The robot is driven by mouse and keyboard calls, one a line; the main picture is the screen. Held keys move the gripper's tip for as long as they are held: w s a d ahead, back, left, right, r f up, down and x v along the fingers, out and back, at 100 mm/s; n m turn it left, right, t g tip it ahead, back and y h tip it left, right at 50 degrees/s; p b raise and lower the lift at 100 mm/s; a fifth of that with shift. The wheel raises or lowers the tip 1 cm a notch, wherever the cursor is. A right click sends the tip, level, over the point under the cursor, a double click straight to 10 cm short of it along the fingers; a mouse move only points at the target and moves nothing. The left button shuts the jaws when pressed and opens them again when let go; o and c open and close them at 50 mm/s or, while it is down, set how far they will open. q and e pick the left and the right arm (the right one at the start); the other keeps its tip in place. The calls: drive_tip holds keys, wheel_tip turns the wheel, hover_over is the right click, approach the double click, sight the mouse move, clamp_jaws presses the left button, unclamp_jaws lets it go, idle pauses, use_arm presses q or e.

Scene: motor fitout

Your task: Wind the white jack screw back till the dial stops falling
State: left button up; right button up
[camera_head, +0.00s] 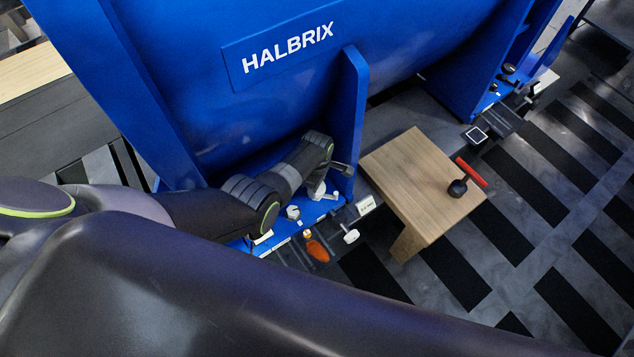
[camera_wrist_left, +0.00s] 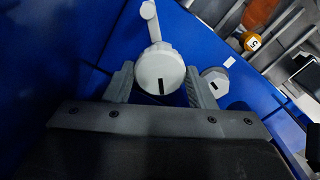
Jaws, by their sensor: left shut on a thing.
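My left gripper (camera_head: 318,172) is down at the foot of the blue machine, beside an upright blue plate. In the left wrist view its two fingers (camera_wrist_left: 160,88) stand on either side of the white jack screw (camera_wrist_left: 158,68), shut on its round head. The head has a dark slot mark, and a white arm with a rounded end sticks up behind it. In the head view the screw (camera_head: 317,191) shows small and partly covered by the gripper. No dial face can be read in either view. My right gripper is out of view.
A second pale round head (camera_wrist_left: 215,82) sits close right of the gripper. An orange-handled tool (camera_head: 317,250) and a white knob (camera_head: 351,236) lie in front. A wooden table (camera_head: 410,185) with a dark tool and a red bar stands to the right. Striped floor beyond is clear.

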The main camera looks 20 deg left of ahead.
use_arm(q)
drive_tip(key=shift+w+r, duration=0.1)
drive_tip(key=shift+w, duration=0.05)
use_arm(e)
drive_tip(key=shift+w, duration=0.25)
use_arm(q)
drive_tip(key=o, duration=1)
drive_tip(key=shift+c, duration=0.2)
drive_tip(key=shift+r+p, duration=0.35)
drive_tip(key=shift+r, duration=0.05)
drive_tip(key=shift+r+p, duration=2.55)
drive_tip(key=shift+r, duration=3.05)
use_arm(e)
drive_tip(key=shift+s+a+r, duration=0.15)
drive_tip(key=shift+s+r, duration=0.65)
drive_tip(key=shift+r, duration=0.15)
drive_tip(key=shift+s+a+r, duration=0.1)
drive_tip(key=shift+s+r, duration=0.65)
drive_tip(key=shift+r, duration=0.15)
